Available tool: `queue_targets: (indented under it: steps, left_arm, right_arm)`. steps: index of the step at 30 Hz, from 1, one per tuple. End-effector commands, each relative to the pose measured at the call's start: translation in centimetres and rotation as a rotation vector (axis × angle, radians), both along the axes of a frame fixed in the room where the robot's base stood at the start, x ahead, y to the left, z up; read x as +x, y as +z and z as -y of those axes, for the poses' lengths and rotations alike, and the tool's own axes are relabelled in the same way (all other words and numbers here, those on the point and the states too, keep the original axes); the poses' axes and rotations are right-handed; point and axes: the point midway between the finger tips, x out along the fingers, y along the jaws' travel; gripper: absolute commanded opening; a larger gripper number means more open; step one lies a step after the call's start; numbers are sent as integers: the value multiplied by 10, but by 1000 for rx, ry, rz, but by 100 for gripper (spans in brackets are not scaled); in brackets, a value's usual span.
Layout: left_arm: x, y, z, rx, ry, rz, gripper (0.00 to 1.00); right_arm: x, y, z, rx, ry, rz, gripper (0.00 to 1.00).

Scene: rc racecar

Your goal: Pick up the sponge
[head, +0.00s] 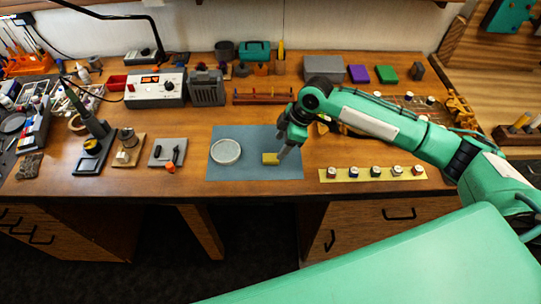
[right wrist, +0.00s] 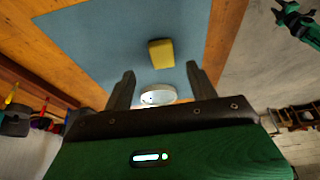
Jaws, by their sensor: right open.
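The sponge (head: 270,158) is a small yellow block lying flat on the blue-grey mat (head: 228,192), right of the round white dish (head: 225,151). My right gripper (head: 281,146) points down just above and beside it, partly over its right end. In the right wrist view the sponge (right wrist: 161,53) lies ahead of the two spread fingertips (right wrist: 161,73), roughly centred between them. The jaws are open and empty, with the sponge beyond the tips. The exact height above it is hard to tell. My left gripper does not show.
A yellow strip with several capped jars (head: 375,173) lies right of the mat. A wooden rack (head: 262,96) stands behind it. A grey block with a black and orange tool (head: 167,153) sits to the left. The mat's front is clear.

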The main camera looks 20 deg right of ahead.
Motion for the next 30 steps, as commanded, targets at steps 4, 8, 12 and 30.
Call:
queue_targets:
  steps: [4, 8, 12, 30]
  left_arm:
    - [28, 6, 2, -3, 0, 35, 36]
    - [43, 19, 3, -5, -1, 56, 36]
    - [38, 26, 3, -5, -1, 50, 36]
    - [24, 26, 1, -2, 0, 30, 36]
  right_arm:
    - [1, -6, -4, 1, 0, 0, 58]
    - [2, -19, -13, 1, -1, -3, 58]
    - [4, -39, -21, 0, -1, -1, 58]
    - [5, -51, -24, 0, 1, 1, 11]
